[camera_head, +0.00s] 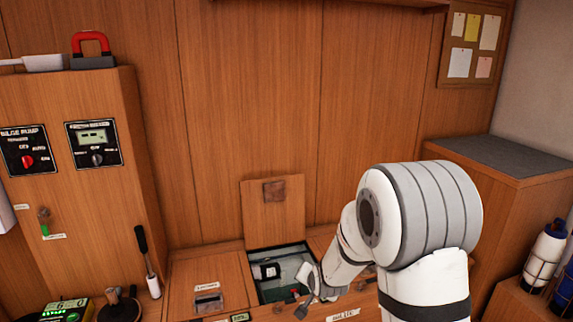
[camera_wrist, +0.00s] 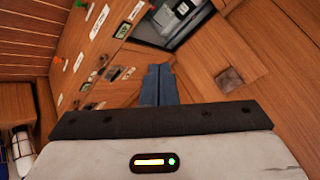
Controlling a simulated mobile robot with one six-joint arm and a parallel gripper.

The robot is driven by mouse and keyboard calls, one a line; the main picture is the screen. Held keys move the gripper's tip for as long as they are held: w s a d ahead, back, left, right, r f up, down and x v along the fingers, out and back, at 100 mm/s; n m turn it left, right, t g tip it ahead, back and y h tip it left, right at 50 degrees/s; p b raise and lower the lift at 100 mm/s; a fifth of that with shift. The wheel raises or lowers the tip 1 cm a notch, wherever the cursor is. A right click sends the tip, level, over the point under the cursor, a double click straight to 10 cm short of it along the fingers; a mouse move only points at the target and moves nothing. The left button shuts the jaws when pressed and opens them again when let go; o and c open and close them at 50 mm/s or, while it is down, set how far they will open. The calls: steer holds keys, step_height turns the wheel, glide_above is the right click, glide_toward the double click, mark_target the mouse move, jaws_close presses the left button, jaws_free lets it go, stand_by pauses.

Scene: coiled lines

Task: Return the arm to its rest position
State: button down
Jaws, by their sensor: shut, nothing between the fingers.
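My gripper (camera_head: 303,307) is at the end of my white arm, low in the middle of the head view, at the front right of an open hatch. In the wrist view its two blue-grey fingers (camera_wrist: 159,72) are pressed together with nothing between them. My arm bends down from the right of the head view and hides part of the bench top. The open hatch compartment (camera_head: 283,258) holds a dark box-like item (camera_head: 266,271). Its wooden lid (camera_head: 273,205) stands raised against the back wall.
A closed hatch (camera_head: 207,283) lies left of the opening. A wooden cabinet (camera_head: 80,220) with control panels stands at the left, with a black-handled tool (camera_head: 147,258) beside it. A dark-topped cabinet (camera_head: 505,157) and racked bottles (camera_head: 545,255) are at the right. The space above the bench is clear.

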steer(key=s+d+r+n+g+p, duration=0.2)
steer(key=s+r+p, duration=0.2)
steer(key=s+r, duration=0.5)
steer(key=s+d+r+n+g+p, duration=0.2)
steer(key=s+d+r+p, duration=0.1)
steer(key=s+r, duration=0.7)
steer(key=s+d+r+n+g+h+p, duration=0.1)
steer(key=s+d+r+n+g+p, duration=0.1)
steer(key=s+r+p, duration=0.3)
steer(key=s+r, duration=0.4)
steer(key=s, duration=0.2)
steer(key=shift+d+r+p, duration=0.15)
steer(key=shift+d+p, duration=0.25)
steer(key=c, duration=2.2)
jaws_free()
steer(key=shift+w, duration=0.1)
